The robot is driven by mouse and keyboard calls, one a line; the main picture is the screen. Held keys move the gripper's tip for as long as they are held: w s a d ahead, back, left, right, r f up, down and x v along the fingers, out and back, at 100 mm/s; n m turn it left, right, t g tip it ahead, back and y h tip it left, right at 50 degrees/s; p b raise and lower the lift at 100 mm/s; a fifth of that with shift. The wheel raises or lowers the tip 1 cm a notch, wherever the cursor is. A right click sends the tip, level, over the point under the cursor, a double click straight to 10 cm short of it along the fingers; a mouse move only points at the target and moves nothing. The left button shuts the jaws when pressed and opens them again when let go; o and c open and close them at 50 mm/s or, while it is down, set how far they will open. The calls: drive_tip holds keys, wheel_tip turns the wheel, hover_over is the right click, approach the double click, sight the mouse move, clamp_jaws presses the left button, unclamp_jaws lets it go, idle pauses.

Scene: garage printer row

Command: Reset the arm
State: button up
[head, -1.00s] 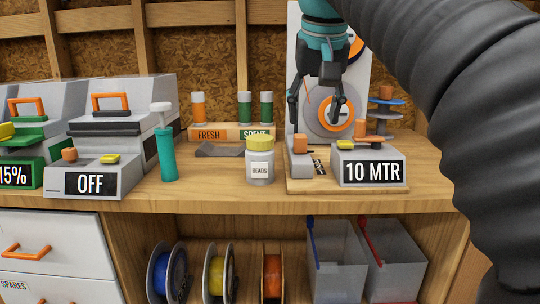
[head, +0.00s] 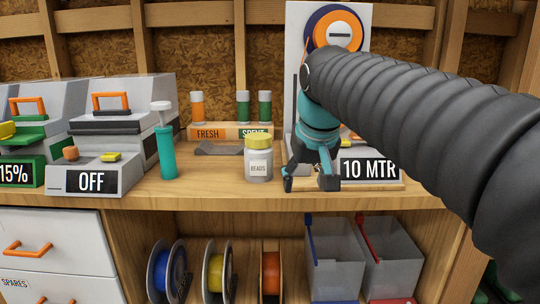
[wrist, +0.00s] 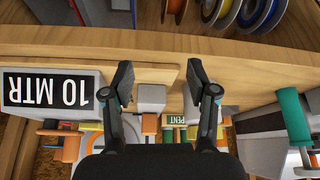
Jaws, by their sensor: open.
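My gripper (head: 309,184) is open and empty. It points down at the front edge of the workbench, just left of the "10 MTR" display (head: 370,170) and right of the beads jar (head: 258,165). The wrist view also shows the "10 MTR" display (wrist: 46,89) upside down at left. My arm hides most of the device behind the display.
A grey device marked "OFF" (head: 90,182) and a teal-handled tool (head: 166,150) stand at left. A rack marked "FRESH" (head: 208,133) holds several tubes at the back. Spools (head: 215,270) and grey bins (head: 333,255) sit on the shelf below.

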drive_tip(key=s+d+f+m, duration=0.1)
drive_tip(key=s+d+f, duration=0.3)
drive_tip(key=s+f, duration=0.6)
drive_tip(key=s+d+f, duration=0.5)
drive_tip(key=s+f, duration=0.4)
drive_tip(key=s, duration=0.1)
drive_tip(key=shift+f+m+h, duration=0.3)
drive_tip(key=shift+f+m, duration=0.05)
drive_tip(key=shift+m, duration=0.05)
